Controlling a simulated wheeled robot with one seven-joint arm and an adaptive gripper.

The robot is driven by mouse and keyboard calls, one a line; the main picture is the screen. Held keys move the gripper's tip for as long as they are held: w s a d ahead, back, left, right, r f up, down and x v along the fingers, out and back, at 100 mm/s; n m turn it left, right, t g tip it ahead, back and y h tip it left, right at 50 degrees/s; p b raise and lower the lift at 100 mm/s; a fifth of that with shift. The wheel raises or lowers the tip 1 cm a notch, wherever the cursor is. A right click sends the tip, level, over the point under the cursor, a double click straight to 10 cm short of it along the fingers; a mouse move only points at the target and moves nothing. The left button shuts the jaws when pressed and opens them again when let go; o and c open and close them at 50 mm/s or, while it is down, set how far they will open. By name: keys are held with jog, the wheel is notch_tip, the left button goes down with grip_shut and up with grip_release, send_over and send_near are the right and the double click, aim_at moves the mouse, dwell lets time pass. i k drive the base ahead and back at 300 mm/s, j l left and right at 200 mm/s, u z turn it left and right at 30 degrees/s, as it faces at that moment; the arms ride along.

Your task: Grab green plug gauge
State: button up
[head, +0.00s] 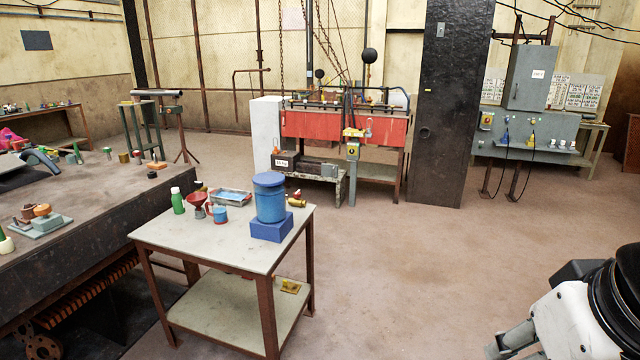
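I cannot pick out the green plug gauge for certain. Several small green pieces stand on the long dark workbench (85,235) at the left, among them a slim green cone-like piece (77,153) and a small green piece (107,152). A small green-and-cream piece (5,243) sits at the bench's left edge. A green bottle-shaped item with a white cap (177,201) stands upright on the small table. White and black parts of my arm show at the lower right, far from these things. My gripper cannot be made out.
The small table (270,262) also holds a red funnel (196,206), a blue mug (217,214), a tray (231,198) and a blue canister (269,200) on a blue block. A tall dark cabinet (450,100) and red machine (345,127) stand behind. Floor (430,260) at centre right is clear.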

aim_at(107, 150)
jog(key=i+j+z, duration=0.1)
jog(key=i+z, duration=0.3)
jog(key=i, duration=3.4)
jog(key=i+u, duration=0.25)
jog(key=i, duration=0.4)
jog(key=i+u, duration=0.3)
jog(key=i, duration=0.35)
jog(key=i+l+u, duration=0.25)
jog(key=i, duration=0.4)
jog(key=i+j+u, duration=0.15)
jog(key=i+u, duration=1.2)
jog(key=i+l+u, duration=0.4)
jog(key=i+u, duration=0.7)
jog(key=u, duration=0.15)
jog(key=i+l+u, duration=0.1)
jog(key=i+u, duration=0.2)
jog(key=u, duration=0.15)
jog(key=i+l, duration=0.3)
jog(key=i, duration=0.2)
jog(key=i+l, duration=0.25)
jog(key=i, duration=0.25)
jog(key=i+l, duration=0.3)
jog(key=i, duration=0.2)
jog(key=i+l, duration=0.25)
jog(key=i, duration=0.25)
jog(key=i+l, duration=0.3)
jog(key=i, duration=0.2)
